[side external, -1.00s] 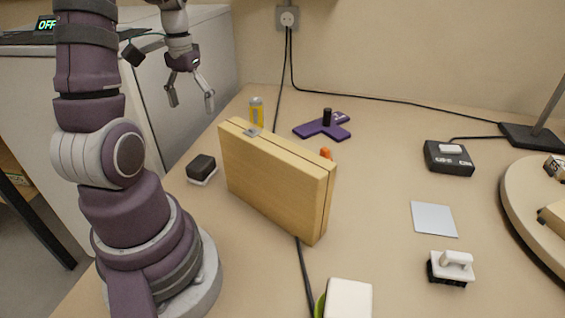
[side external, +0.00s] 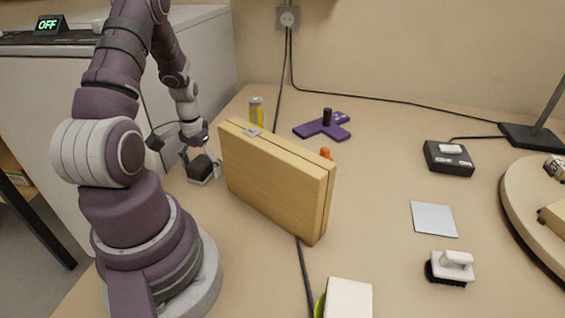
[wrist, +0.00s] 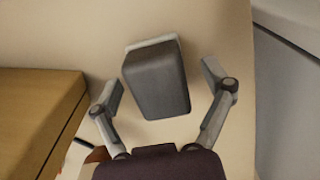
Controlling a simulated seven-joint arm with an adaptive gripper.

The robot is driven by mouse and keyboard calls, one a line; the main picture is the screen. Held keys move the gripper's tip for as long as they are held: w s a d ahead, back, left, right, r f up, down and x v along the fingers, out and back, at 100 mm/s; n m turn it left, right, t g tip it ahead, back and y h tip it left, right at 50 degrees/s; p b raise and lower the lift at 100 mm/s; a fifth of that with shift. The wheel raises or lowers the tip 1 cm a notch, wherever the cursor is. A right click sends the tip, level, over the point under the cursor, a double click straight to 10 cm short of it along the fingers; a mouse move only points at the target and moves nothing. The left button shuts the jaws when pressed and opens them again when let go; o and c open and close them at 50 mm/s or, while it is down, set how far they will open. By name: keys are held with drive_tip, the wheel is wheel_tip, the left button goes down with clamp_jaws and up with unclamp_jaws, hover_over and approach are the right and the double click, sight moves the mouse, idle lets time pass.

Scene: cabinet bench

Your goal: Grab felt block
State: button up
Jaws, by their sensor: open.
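The felt block (side external: 200,168) is a small dark grey block with a pale base, on the bench left of the wooden case. In the wrist view the felt block (wrist: 157,80) lies between and slightly ahead of my two fingers, with space on both sides. My gripper (side external: 200,158) is low at the block, its fingers spread to either side of it. In the wrist view my gripper (wrist: 163,82) is open and holds nothing. Whether a fingertip touches the block cannot be told.
An upright wooden case (side external: 270,185) stands close to the right of the block; it also shows in the wrist view (wrist: 35,120). A yellow cylinder (side external: 256,113) and a purple tool (side external: 322,128) are behind it. A grey cabinet (side external: 185,70) borders the left.

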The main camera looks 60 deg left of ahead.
drive_tip(key=c, duration=1.2)
